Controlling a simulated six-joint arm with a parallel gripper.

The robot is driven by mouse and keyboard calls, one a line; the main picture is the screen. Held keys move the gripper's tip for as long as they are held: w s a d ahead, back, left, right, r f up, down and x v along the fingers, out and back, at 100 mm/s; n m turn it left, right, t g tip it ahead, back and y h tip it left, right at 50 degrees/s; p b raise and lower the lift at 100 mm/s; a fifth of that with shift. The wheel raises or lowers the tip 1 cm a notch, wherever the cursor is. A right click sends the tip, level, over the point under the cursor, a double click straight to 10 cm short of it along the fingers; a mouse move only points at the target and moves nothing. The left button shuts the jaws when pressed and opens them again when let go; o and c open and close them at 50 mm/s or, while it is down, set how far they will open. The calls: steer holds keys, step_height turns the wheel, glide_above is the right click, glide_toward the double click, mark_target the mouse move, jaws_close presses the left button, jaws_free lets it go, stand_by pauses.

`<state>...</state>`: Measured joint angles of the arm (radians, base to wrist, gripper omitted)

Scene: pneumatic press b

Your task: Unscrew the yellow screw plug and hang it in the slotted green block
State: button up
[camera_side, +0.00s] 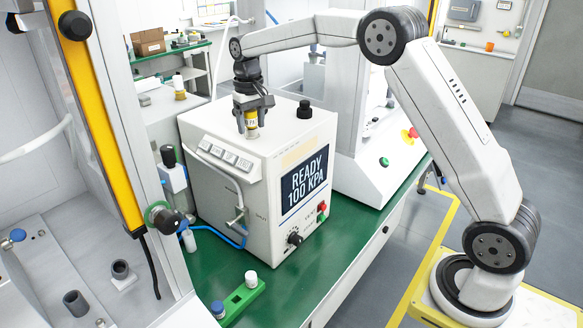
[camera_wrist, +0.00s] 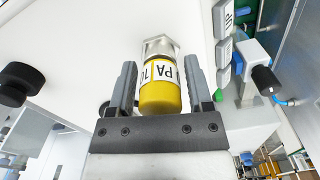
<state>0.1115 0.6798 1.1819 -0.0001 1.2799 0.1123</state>
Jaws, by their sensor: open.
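The yellow screw plug (camera_side: 252,118) stands upright on top of the white press unit (camera_side: 224,208). My gripper (camera_side: 254,112) is above it with its fingers reaching down on either side. In the wrist view the plug (camera_wrist: 160,96) shows a white label and sits between the two fingers of my gripper (camera_wrist: 160,66), with visible gaps. A silvery metal fitting (camera_wrist: 160,46) is at the plug's far end. The gripper is open. The green block (camera_side: 241,299) lies on the green bench at the front, holding a white-capped piece (camera_side: 251,279) and a blue-capped piece (camera_side: 217,308).
A black knob (camera_side: 304,109) stands on the unit's top, right of the plug. Labelled buttons (camera_side: 223,154) line its left edge. A blue hose (camera_side: 233,242) runs along the bench. A frame with a yellow strip (camera_side: 103,120) rises at the left.

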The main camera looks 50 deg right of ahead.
steer(key=shift+m, duration=0.3)
steer(key=shift+m, duration=0.6)
steer(key=shift+m, duration=0.8)
steer(key=shift+c, duration=0.2)
steer(key=c, duration=0.7)
steer(key=shift+c, duration=0.2)
